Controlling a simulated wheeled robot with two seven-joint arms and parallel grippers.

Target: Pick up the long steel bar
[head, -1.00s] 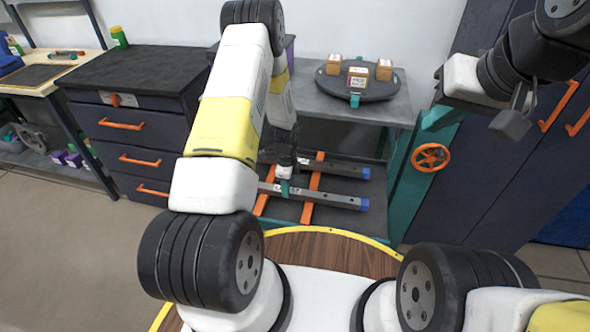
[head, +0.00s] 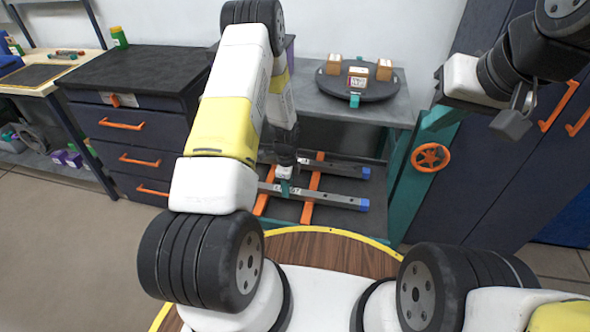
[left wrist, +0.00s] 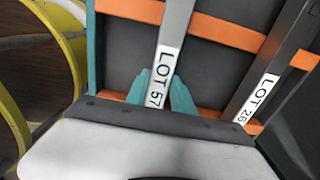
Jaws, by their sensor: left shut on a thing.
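Two grey steel bars lie across orange rails on the lower shelf. The front bar (head: 330,200) has a blue end and, in the left wrist view, a "LOT 57" label (left wrist: 162,77). The rear bar (head: 345,170) also has a blue end; its label in the left wrist view (left wrist: 262,92) looks like "LOT 26". My left gripper (head: 285,187) is shut on the front bar, its teal fingers on either side at the label (left wrist: 162,92). My arm hides the bars' left ends, so I cannot tell which is longer. My right gripper (head: 517,112) hangs empty at the right; its opening is unclear.
Orange rails (head: 312,188) support the bars inside a teal-framed cart (head: 400,190). Above is a grey top (head: 395,112) with a dark round turntable (head: 385,93) carrying small boxes. An orange handwheel (head: 430,158) is at the cart's right, and a drawer cabinet (head: 150,130) stands left.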

